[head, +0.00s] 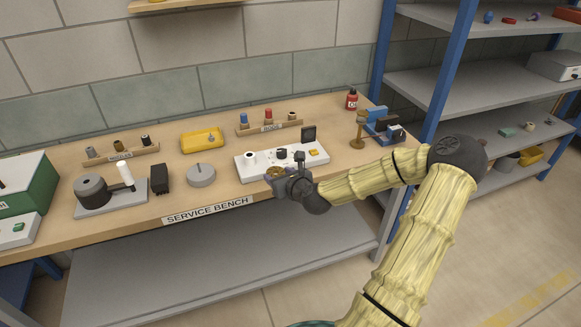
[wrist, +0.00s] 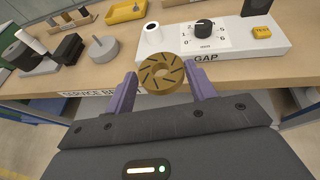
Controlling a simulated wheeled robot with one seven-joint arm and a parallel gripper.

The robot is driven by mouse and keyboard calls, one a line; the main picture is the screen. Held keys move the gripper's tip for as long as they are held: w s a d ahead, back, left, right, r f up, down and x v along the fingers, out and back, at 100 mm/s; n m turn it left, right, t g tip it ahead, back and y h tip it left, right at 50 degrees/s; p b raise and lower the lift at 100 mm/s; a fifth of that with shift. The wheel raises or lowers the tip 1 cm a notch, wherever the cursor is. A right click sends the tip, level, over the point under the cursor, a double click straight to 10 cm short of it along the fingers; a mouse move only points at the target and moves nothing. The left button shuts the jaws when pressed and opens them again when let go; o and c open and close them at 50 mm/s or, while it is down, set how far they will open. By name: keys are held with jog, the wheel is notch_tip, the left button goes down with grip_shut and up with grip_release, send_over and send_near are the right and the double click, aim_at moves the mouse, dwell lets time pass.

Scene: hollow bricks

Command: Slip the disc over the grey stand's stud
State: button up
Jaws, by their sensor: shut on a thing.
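The disc (wrist: 162,72) is brass-coloured, with dark radial slots and a centre hole. It sits between the two purple fingers of my gripper (wrist: 160,88), which is shut on it. In the head view the disc (head: 275,171) shows at my gripper (head: 279,178), by the bench's front edge. The grey stand (head: 201,175) is a low round block with a small stud (head: 198,167) on top. It stands on the bench to the left of my gripper, apart from the disc. The wrist view also shows the stand (wrist: 103,49) at upper left.
A white panel (head: 245,173) with a knob and yellow button lies just behind my gripper. A black block (head: 160,179) and a grey plate with a black drum (head: 92,189) stand left of the stand. A yellow tray (head: 189,146) lies behind it. Bare bench separates stand and panel.

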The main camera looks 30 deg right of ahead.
jog(key=a+f, duration=0.3)
jog(key=a, duration=0.1)
jog(key=a+f, duration=0.3)
jog(key=f, duration=0.1)
jog(key=a+f, duration=0.3)
jog(key=a, duration=0.1)
jog(key=shift+s+a+f, duration=0.2)
jog(key=shift+s+a, duration=0.1)
jog(key=shift+s, duration=0.1)
jog(key=s+a+f, duration=0.1)
jog(key=a+f, duration=0.1)
jog(key=s+a+f, duration=0.1)
jog(key=a, duration=0.1)
jog(key=s+a+f, duration=0.1)
jog(key=a+f, duration=0.1)
jog(key=a, duration=0.1)
jog(key=shift+s+f, duration=0.3)
jog(key=shift+f, duration=0.05)
